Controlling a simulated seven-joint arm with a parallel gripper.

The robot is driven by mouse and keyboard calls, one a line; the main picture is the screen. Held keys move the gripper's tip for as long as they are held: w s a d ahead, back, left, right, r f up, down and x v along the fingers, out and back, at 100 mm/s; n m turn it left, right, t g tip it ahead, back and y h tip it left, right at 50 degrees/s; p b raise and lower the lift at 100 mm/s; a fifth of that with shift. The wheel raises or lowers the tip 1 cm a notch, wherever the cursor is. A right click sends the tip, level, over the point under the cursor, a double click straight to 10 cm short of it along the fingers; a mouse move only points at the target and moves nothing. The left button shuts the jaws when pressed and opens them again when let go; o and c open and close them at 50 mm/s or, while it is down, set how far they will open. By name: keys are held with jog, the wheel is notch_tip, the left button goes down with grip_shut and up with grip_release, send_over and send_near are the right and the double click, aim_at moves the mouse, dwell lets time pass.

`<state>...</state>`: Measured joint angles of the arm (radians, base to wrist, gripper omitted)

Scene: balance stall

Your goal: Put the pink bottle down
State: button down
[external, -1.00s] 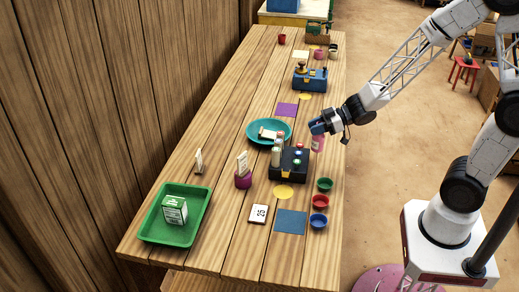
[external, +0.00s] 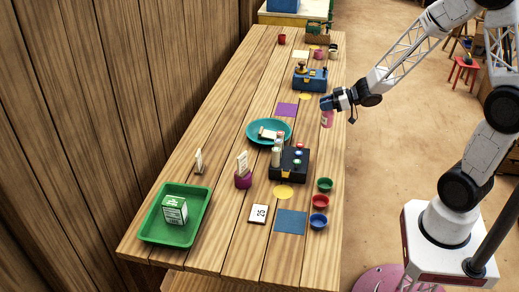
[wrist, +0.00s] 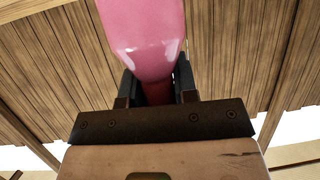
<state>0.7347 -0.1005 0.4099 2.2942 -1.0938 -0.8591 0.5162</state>
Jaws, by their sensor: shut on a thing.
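The pink bottle (external: 327,119) hangs below my gripper (external: 327,104) near the right edge of the wooden table (external: 225,110) in the external view. In the wrist view, my gripper (wrist: 158,88) is shut on the pink bottle (wrist: 145,35), with a dark finger on each side of its narrow part. I cannot tell from these views how high the bottle is above the table top.
A black box (external: 289,165) with coloured knobs and a teal plate (external: 254,138) stand left of and nearer than the bottle. A purple square (external: 287,110) lies to its left. A blue box (external: 310,78) stands farther back. Small bowls (external: 320,202) sit nearer the front.

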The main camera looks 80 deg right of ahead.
aim_at(323, 120)
jog(key=shift+d, duration=0.1)
dwell(0.3)
jog(key=shift+f, duration=1.95)
jog(key=shift+f, duration=0.15)
jog(key=shift+f, duration=1.85)
jog(key=shift+f, duration=0.15)
jog(key=c, duration=0.9)
grip_release()
jog(key=shift+v, duration=6.1)
